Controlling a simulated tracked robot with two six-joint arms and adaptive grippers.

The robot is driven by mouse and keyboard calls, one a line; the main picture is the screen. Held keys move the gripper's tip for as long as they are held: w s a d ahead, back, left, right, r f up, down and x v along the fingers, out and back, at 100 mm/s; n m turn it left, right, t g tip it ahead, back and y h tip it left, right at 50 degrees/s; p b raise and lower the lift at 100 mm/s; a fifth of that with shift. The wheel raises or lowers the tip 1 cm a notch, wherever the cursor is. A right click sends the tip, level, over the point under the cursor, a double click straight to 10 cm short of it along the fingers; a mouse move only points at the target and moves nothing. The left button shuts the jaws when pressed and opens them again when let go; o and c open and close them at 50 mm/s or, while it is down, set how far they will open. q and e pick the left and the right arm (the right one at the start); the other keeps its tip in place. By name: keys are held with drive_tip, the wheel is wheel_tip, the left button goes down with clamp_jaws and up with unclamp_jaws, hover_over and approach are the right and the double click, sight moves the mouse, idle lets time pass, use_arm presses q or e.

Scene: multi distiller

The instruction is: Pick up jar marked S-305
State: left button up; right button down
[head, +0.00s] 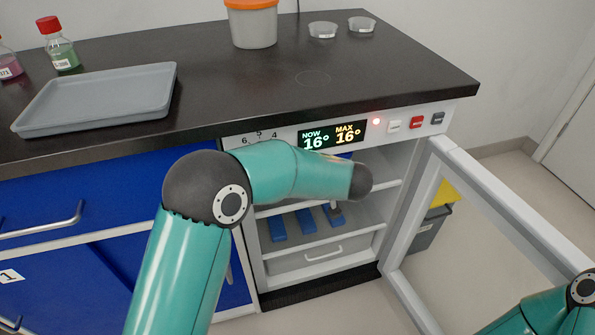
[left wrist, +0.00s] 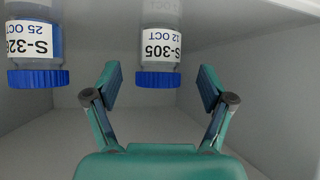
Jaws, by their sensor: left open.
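The jar marked S-305 (left wrist: 161,42) shows in the left wrist view, with a blue cap (left wrist: 158,80) and a white label also reading 12 OCT. It appears cap-down in that picture. My left gripper (left wrist: 160,86) is open, with one finger to each side of the jar's line; the jar looks just beyond the fingertips, not visibly touched. In the head view my left arm reaches into the open refrigerator cabinet (head: 283,258), and its gripper and the jar are hidden there. My right arm shows at the lower right of the head view, its gripper out of frame.
A second jar, S-32 with its last digit unclear (left wrist: 34,40), stands left of S-305. The glass door (head: 490,190) stands open at right. Blue items (head: 306,222) lie on a lower shelf. A grey tray (head: 100,97) lies on the black counter (head: 300,80).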

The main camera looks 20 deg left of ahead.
use_arm(q)
drive_tip(key=shift+w+a+f+b, duration=0.25)
drive_tip(key=shift+w+f+b, duration=0.15)
drive_tip(key=shift+f, duration=0.2)
drive_tip(key=b+x, duration=0.2)
drive_tip(key=x, duration=0.1)
drive_tip(key=shift+f, duration=0.3)
drive_tip(key=shift+w+a+f, duration=0.1)
drive_tip(key=shift+w+a, duration=0.1)
drive_tip(key=shift+a, duration=0.05)
drive_tip(key=c, duration=1.3)
drive_tip(key=shift+c, duration=0.2)
